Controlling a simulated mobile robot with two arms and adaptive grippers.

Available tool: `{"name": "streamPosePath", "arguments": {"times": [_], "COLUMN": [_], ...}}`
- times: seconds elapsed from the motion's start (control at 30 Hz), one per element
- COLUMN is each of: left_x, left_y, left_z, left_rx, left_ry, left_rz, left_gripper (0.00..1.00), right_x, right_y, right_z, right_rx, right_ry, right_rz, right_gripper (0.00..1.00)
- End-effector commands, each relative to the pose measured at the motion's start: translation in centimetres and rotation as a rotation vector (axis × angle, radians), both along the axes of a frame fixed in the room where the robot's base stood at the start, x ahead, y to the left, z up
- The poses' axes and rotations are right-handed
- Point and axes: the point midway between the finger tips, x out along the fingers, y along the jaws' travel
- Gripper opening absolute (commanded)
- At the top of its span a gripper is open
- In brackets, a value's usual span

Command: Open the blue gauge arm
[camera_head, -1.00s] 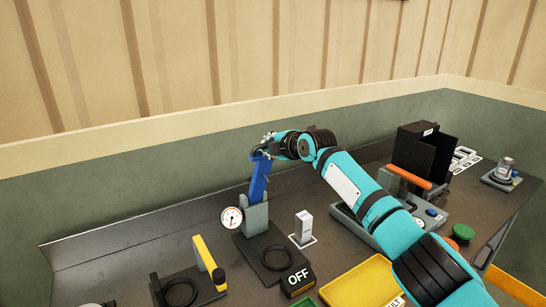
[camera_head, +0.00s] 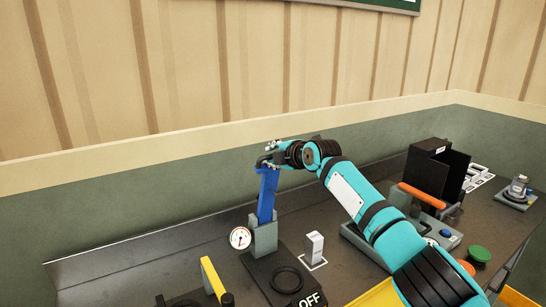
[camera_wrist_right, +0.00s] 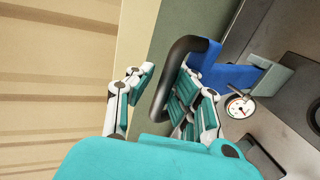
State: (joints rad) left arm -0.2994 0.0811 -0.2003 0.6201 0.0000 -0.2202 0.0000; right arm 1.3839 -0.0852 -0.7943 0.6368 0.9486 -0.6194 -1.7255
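The blue gauge arm (camera_head: 267,195) stands nearly upright from its grey bracket (camera_head: 265,238), beside a round white gauge (camera_head: 240,237). In the right wrist view the blue arm (camera_wrist_right: 228,74) ends in a black bent handle (camera_wrist_right: 180,60). My right gripper (camera_head: 270,152) is at the top of the blue arm. In the wrist view its fingers (camera_wrist_right: 160,85) are spread, with a gap between them. The black handle lies between them, close against the right-hand finger pads; whether it touches them I cannot tell. My left gripper is not in view.
A white switch block (camera_head: 314,246) and a black base marked OFF (camera_head: 284,277) are near the bracket. A yellow lever (camera_head: 212,278) is at front left. An orange-handled device (camera_head: 420,194) and a black box (camera_head: 437,170) are at right. The wall is behind.

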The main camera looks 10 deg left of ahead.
Motion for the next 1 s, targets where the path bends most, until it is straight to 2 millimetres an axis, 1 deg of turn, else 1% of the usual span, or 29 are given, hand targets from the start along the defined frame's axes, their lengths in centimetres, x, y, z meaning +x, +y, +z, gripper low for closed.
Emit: {"name": "streamPosePath", "arguments": {"times": [0.03, 0.13, 0.4, 0.57, 0.77, 1.0], "left_x": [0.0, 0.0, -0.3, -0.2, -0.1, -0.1], "left_y": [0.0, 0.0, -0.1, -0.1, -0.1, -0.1], "left_z": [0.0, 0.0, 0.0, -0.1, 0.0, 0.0], "left_rx": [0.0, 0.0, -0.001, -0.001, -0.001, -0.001], "left_ry": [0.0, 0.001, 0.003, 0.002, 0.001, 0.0], "left_rz": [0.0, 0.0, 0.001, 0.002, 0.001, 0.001], "left_gripper": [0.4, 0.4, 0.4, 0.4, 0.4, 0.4], "right_x": [0.0, 0.0, 0.0, -0.4, -1.8, -4.7], "right_y": [0.0, 0.0, 0.0, -0.4, -1.5, -3.6], "right_z": [0.1, -0.1, -0.5, -0.4, 0.3, 1.8], "right_rx": [0.001, 0.0, -0.003, -0.004, -0.004, -0.002], "right_ry": [-0.001, 0.002, 0.009, 0.009, 0.006, 0.002], "right_rz": [0.0, 0.0, 0.0, 0.0, 0.0, -0.001], "right_gripper": [0.23, 0.36, 0.36, 0.36, 0.36, 0.36]}}
